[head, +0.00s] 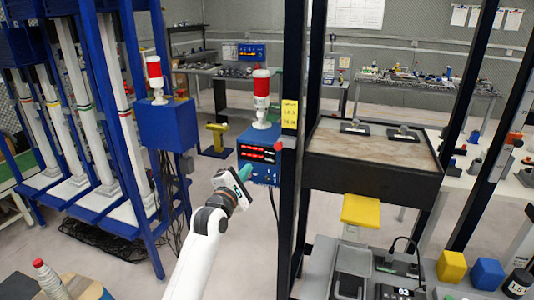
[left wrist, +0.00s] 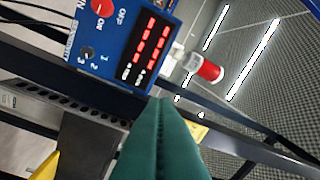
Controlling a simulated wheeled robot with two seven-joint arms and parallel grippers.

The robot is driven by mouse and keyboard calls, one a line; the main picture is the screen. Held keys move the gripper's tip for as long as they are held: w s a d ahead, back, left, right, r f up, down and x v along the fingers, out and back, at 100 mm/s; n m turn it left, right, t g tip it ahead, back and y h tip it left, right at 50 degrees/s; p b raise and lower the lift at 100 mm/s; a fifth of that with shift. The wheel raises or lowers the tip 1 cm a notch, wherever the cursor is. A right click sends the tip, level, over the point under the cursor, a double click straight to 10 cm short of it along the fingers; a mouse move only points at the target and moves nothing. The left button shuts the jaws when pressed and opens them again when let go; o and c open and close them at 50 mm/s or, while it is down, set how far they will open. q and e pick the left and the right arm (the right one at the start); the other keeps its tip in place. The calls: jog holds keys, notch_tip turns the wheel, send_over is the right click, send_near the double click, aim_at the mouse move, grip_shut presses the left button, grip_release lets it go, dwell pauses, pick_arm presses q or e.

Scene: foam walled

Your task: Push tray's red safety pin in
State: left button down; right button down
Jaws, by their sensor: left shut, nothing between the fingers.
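My left gripper (head: 245,173) has green fingers and is shut and empty, in front of the blue control box (head: 258,158). In the left wrist view its fingers (left wrist: 161,104) are pressed together, their tips beside the lower edge of the blue box (left wrist: 110,45). The box has red digit displays, a red knob (left wrist: 103,8) near ON and OFF labels, and a small dark dial. A dark-walled tray (head: 372,185) with a brown, sandy top stands right of the black post. I cannot make out a red safety pin on it. My right gripper is not in view.
A black post (head: 291,130) with a yellow label stands between the gripper and the tray. A red-and-white beacon (head: 261,97) tops the box. A yellow block (head: 360,210) sits below the tray's front.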

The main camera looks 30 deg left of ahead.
pick_arm(q)
jog(key=w+d+r+p, duration=0.2)
jog(key=w+p, duration=0.1)
jog(key=w, duration=0.5)
jog(key=shift+r, duration=0.25)
jog(key=shift+w+d+p, duration=0.25)
jog(key=shift+d, duration=0.75)
jog(key=shift+w+d+p, duration=0.2)
jog(key=shift+d, duration=0.8)
jog(key=shift+a+f, duration=0.1)
